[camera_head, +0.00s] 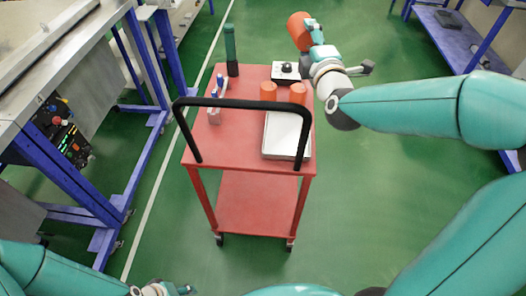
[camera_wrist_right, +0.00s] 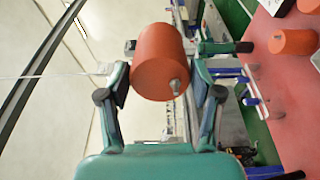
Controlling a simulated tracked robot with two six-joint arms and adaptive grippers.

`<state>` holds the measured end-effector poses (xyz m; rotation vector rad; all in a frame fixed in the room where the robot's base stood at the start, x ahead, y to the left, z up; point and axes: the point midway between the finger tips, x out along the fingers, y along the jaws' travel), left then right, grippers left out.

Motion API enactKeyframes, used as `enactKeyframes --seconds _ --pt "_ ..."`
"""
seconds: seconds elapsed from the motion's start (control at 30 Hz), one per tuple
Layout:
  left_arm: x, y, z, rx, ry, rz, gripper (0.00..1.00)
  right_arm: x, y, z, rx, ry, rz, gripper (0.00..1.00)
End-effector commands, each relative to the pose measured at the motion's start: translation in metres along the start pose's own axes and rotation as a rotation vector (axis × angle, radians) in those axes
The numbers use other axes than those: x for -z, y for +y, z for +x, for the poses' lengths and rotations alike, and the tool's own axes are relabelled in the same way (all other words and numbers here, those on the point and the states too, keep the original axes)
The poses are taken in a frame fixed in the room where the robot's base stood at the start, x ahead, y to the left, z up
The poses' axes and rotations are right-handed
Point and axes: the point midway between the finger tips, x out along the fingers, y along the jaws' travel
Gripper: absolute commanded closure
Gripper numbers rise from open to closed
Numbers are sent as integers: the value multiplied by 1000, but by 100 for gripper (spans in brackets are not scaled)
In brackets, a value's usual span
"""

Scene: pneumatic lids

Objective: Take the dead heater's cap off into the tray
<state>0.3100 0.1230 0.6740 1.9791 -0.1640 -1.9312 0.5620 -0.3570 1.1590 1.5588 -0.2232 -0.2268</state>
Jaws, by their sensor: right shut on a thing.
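My right gripper (camera_head: 312,32) is shut on an orange cylindrical cap (camera_head: 298,30), held up beyond the far right of the red cart. In the right wrist view the orange cap (camera_wrist_right: 156,60) sits between the two fingers of the gripper (camera_wrist_right: 160,88), with a small grey nub on its near end. The white tray (camera_head: 287,137) lies on the cart's top at the near right, and it looks empty. My left gripper (camera_head: 172,290) is at the bottom edge, partly cut off, and its opening cannot be made out. I cannot pick out the dead heater.
The red cart (camera_head: 232,120) has a black handle (camera_head: 243,103) across its near side. Two more orange cylinders (camera_head: 268,91), a box with a black knob (camera_head: 286,72), a dark green cylinder (camera_head: 231,50) and small blue-white items (camera_head: 217,88) stand on it. Blue-framed benches flank it.

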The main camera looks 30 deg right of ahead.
Motion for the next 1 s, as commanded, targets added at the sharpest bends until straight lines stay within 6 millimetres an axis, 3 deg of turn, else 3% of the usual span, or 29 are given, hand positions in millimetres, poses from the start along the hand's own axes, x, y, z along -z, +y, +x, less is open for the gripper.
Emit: enactKeyframes --seconds 0.37,0.4,0.57,1.0 --pt "0 -2 5 0 0 0 60 0 -6 0 -1 0 1 71" --pt "0 -2 5 0 0 0 60 0 -6 0 -1 0 1 30" --pt "0 -2 5 0 0 0 60 0 -6 0 0 0 1 6" --pt "0 -2 5 0 1 0 60 0 -6 -7 0 0 1 6"
